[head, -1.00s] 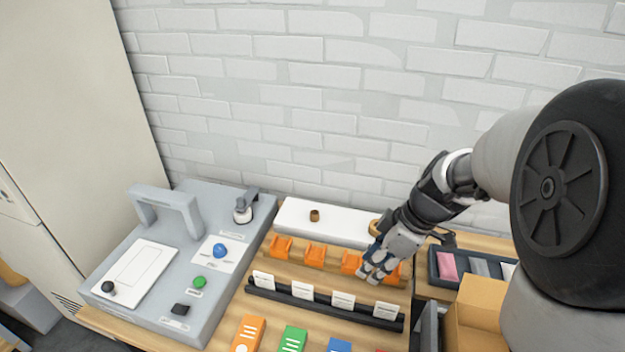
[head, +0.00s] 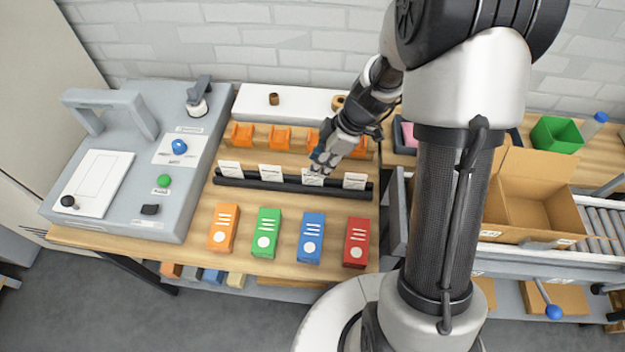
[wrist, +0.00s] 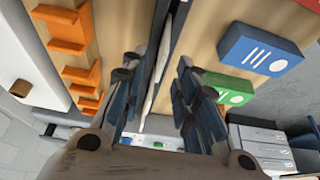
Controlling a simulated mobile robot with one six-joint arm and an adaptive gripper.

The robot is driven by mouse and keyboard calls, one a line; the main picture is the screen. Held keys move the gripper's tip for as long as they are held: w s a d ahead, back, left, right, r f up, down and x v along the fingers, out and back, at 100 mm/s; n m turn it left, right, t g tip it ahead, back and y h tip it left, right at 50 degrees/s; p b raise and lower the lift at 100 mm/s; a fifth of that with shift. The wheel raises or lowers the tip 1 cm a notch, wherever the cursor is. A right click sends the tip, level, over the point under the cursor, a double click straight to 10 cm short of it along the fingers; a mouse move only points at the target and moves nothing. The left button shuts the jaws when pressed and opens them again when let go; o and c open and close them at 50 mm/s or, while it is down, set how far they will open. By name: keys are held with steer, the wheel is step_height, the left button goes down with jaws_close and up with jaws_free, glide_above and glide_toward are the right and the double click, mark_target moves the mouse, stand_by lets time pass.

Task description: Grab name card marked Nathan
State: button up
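Several small white name cards stand in a row in a black rail (head: 240,183) on the wooden bench. They are a far-left card (head: 231,168), a second card (head: 270,171), a third card (head: 312,178) and a right-hand card (head: 355,181). The lettering is too small to read, so I cannot tell which says Nathan. My gripper (head: 317,166) is at the third card, partly covering its top. In the wrist view my gripper (wrist: 158,80) is open, its fingers apart on either side of a white card (wrist: 153,85) seen edge-on.
Orange holders (head: 280,139) stand behind the cards. Orange (head: 223,228), green (head: 266,233), blue (head: 311,238) and red (head: 356,242) boxes lie in front. A grey machine (head: 140,160) stands left; a cardboard box (head: 525,205) stands right.

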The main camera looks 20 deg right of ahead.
mark_target(313, 179)
steer(key=b+x, duration=0.1)
steer(key=x, duration=0.4)
steer(key=shift+a+f+b, duration=0.15)
steer(key=shift+b, duration=0.25)
jaws_close()
